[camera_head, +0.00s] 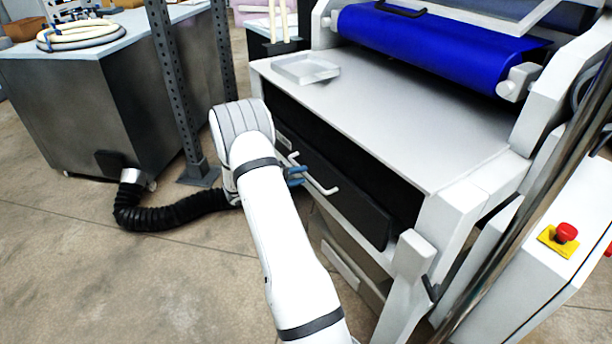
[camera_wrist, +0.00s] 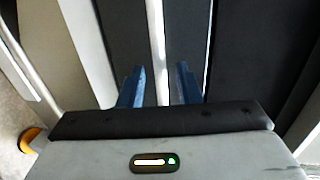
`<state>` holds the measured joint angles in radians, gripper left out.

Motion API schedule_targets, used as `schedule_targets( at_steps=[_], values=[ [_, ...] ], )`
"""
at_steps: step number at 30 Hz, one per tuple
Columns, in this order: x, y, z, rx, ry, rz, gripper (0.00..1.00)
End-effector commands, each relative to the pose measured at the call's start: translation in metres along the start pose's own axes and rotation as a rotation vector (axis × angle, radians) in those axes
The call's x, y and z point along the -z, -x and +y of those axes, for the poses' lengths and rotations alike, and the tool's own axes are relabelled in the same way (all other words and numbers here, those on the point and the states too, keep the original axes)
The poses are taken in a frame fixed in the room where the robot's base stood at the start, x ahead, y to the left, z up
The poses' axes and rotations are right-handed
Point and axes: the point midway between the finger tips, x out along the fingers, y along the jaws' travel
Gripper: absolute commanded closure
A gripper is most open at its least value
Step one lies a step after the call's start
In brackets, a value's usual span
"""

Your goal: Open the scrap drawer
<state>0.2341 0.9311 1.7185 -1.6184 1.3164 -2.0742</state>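A dark drawer front (camera_head: 350,200) with a white bar handle (camera_head: 322,187) sits below the machine's metal top. I cannot tell for sure whether it is the scrap drawer or whether it stands slightly out. My gripper (camera_head: 296,176), with blue fingers, is at this handle, partly hidden behind my white arm. In the wrist view my gripper (camera_wrist: 160,86) is open, with one finger on each side of the white handle bar (camera_wrist: 156,40). Gaps show between the bar and both fingers. The fingers point toward the dark front.
A lower panel with a pale handle (camera_head: 340,264) lies beneath. A black hose (camera_head: 170,217) lies on the floor at left. A red emergency button (camera_head: 566,232) is at right.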

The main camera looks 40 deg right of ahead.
Motion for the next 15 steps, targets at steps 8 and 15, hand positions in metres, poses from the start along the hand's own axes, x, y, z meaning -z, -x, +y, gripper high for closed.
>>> schedule_targets(
  at_steps=[8, 15],
  values=[
    [0.000, -0.028, 0.000, 0.000, -0.001, 0.000, 0.69],
    [0.000, -0.030, 0.000, 0.000, -0.001, -0.002, 0.69]
  ],
)
